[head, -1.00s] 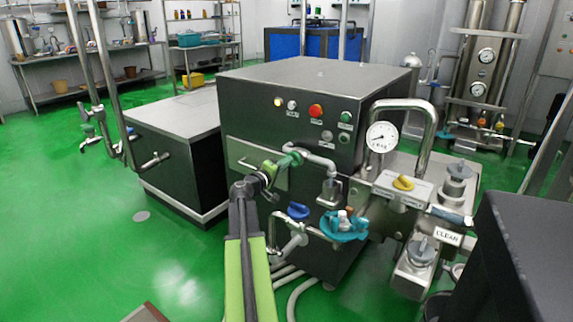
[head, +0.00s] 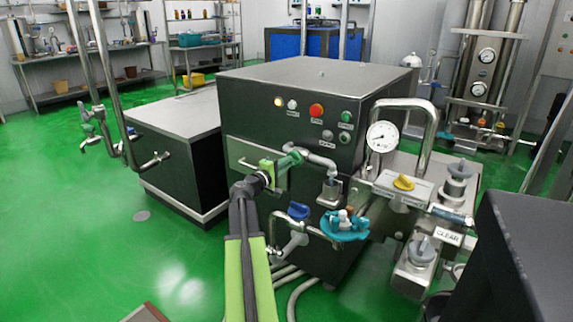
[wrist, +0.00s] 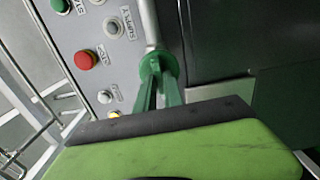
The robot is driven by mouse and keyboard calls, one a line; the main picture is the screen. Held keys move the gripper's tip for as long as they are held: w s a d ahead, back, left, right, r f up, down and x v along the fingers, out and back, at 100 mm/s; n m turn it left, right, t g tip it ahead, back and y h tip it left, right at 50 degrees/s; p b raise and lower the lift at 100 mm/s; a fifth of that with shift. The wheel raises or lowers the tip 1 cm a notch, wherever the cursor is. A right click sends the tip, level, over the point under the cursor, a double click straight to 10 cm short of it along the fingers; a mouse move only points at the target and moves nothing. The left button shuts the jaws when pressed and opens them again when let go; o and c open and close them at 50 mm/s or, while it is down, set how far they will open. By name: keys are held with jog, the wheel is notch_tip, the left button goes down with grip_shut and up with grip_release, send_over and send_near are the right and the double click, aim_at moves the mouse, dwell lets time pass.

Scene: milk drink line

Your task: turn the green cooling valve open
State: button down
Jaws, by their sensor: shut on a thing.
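The green cooling valve (head: 290,160) sits on a bent metal pipe at the front of the dark machine. It also shows in the wrist view (wrist: 158,68), with green handle arms running toward my gripper. My gripper (head: 268,174) is shut on the green handle, at the end of my green arm. In the wrist view, my gripper's dark edge and green body (wrist: 165,120) cover the near end of the handle. The fingertips themselves are hard to make out.
A red button (head: 316,111) and other buttons are on the machine face above. A pressure gauge (head: 382,136) is further right. Green floor is free at left.

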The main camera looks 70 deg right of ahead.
jog(key=c, duration=1.5)
grip_release()
jog(key=shift+o, duration=0.2)
jog(key=v, duration=1.7)
jog(key=shift+a, duration=0.25)
